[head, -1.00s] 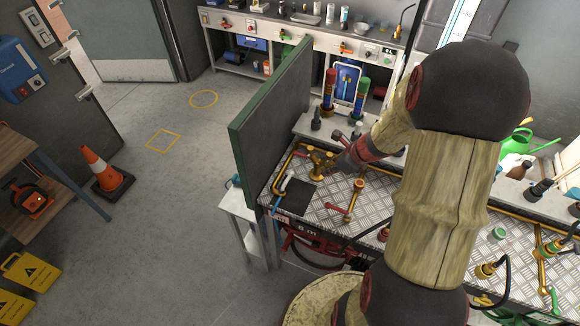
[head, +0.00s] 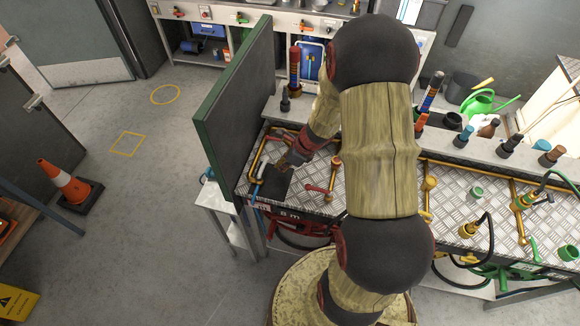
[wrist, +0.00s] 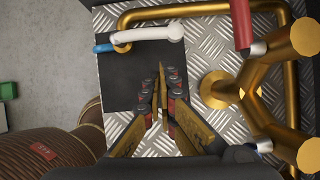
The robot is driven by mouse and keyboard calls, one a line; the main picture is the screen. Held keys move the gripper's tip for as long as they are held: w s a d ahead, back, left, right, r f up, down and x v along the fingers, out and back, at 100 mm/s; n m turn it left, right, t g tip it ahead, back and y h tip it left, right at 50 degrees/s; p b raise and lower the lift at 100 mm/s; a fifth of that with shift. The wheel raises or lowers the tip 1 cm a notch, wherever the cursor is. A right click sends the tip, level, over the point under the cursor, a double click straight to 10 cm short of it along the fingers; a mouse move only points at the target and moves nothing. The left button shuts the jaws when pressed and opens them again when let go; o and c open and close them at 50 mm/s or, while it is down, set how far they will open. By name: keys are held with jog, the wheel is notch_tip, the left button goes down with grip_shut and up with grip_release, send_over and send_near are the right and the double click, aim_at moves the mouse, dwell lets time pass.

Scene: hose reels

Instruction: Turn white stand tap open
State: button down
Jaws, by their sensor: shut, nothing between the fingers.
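The white stand tap (wrist: 160,34) lies across the top of the wrist view as a white curved bar, with a blue end (wrist: 103,48) at its left beside a brass fitting. In the head view the tap (head: 259,181) is small, near the left end of the bench. My gripper (wrist: 160,70) is shut and empty. Its fingertips are over the black mat (wrist: 120,72), below the tap in the wrist view and apart from it. In the head view my gripper (head: 283,166) is just right of the tap, partly hidden by my own arm.
A brass branched pipe (wrist: 255,95) and a red handle (wrist: 241,22) stand close right of my gripper in the wrist view. A tall green-edged panel (head: 232,100) closes the bench's left end. Another red-handled valve (head: 322,190) stands on the chequered metal top.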

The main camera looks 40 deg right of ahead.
aim_at(263, 168)
jog(key=shift+w+a+r, duration=0.25)
jog(key=shift+w+a, duration=0.4)
jog(key=shift+w, duration=0.2)
jog(key=shift+w+a+r+n+p, duration=0.15)
jog(key=shift+w+n+p, duration=0.4)
jog(key=shift+w+n, duration=0.1)
